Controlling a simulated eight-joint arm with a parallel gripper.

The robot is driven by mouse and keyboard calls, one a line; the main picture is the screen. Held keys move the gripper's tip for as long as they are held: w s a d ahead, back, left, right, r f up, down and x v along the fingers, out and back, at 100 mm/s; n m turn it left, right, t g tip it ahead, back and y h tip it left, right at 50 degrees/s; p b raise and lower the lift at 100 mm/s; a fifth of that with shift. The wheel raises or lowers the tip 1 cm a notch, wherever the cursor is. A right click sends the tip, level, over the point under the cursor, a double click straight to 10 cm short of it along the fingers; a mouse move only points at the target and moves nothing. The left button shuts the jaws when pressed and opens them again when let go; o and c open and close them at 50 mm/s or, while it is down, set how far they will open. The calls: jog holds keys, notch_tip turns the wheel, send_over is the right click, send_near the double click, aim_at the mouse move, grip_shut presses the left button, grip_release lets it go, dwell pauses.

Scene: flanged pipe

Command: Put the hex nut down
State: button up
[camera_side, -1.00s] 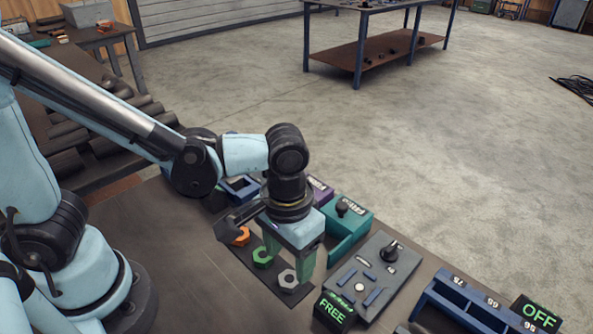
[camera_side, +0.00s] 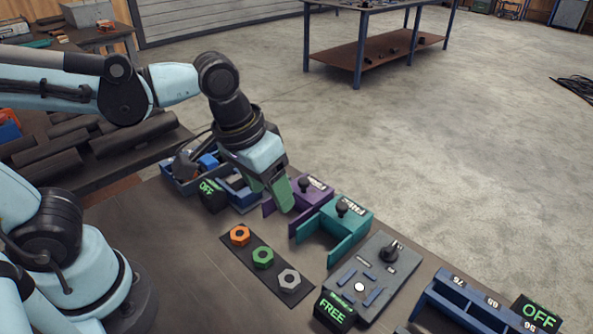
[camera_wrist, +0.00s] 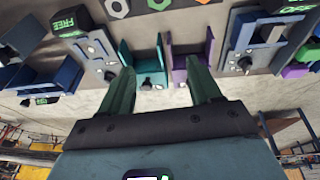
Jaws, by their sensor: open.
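Three hex nuts lie in a row on a dark strip (camera_side: 252,250): an orange nut (camera_side: 239,235), a green nut (camera_side: 263,257) and a grey nut (camera_side: 289,279). The frames do not show which one the task means. The grey nut (camera_wrist: 117,8) and the green nut (camera_wrist: 158,4) also show at the top edge of the wrist view. My gripper (camera_side: 271,194) is open and empty, raised beyond the strip near the purple holder. In the wrist view its two green fingers (camera_wrist: 160,80) are spread with nothing between them.
A purple holder (camera_side: 309,196) and a teal holder (camera_side: 345,222) stand behind the strip. A grey plate (camera_side: 385,265) and a FREE sign (camera_side: 334,311) are to its right. A blue holder with an OFF sign (camera_side: 208,190) is at left. The bench left of the strip is clear.

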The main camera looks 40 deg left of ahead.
jog(key=a+t+y, duration=0.1)
jog(key=a+t, duration=0.3)
jog(key=a, duration=0.5)
jog(key=shift+w+a, duration=0.15)
jog(key=shift+w, duration=0.3)
